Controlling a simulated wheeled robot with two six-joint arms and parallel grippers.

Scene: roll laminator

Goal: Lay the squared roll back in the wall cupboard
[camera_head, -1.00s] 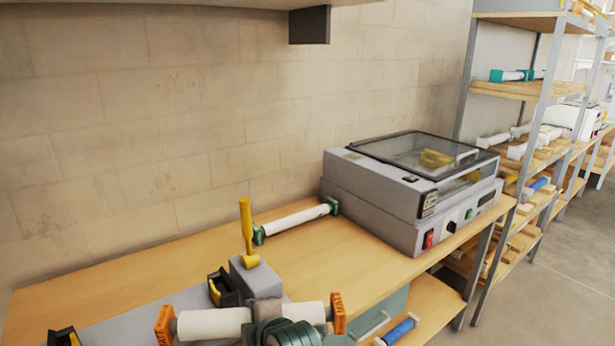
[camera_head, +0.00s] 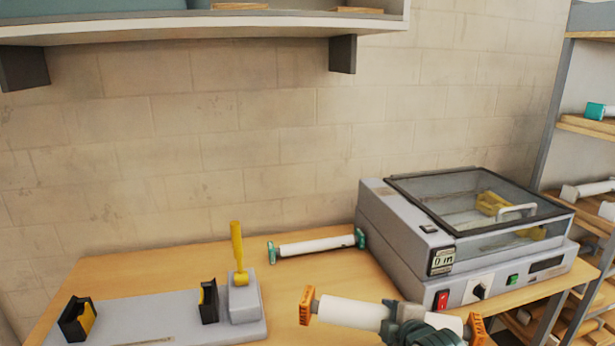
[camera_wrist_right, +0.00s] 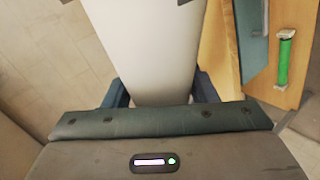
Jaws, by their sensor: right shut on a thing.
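A white roll with orange square ends (camera_head: 352,312) is in my right gripper (camera_head: 418,325), at the bottom of the head view. The gripper is shut around the middle of the roll, which is held level above the table's front part. In the right wrist view the white roll (camera_wrist_right: 148,45) fills the space between the fingers. The wall cupboard (camera_head: 200,27) shows only its lower part at the top left of the head view, above and left of the roll. My left gripper is not in view.
A laminator (camera_head: 460,240) stands on the table's right. Another white roll with green ends (camera_head: 318,246) lies at the wall. A grey stand with black cradles (camera_head: 150,322) and a yellow lever (camera_head: 238,255) is at left. Dark brackets (camera_head: 342,54) hang under the cupboard.

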